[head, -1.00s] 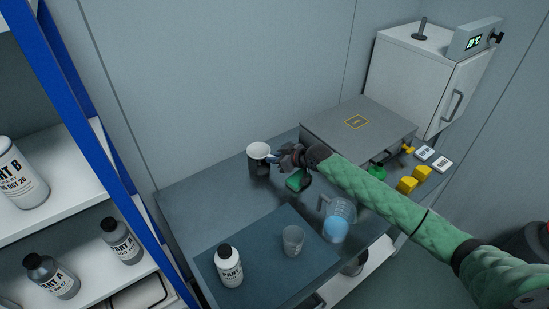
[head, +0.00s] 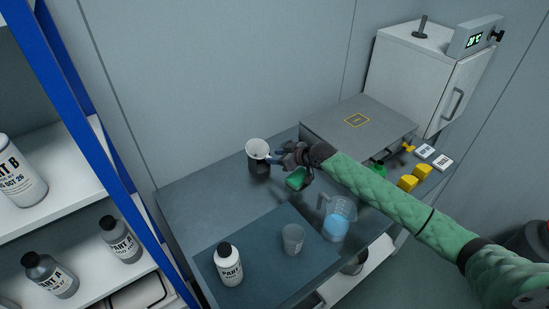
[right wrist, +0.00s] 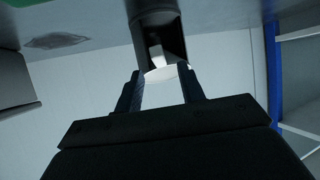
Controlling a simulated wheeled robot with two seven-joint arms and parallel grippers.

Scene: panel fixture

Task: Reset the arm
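My left gripper is not in view.
The bench (head: 190,192) holds a blue mat (head: 262,262) with a white bottle (head: 228,265) and clear cup (head: 293,239). A jug with blue liquid (head: 337,222) and a green object (head: 296,179) lie below my forearm. A grey box (head: 335,128) stands behind; shelves are left.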

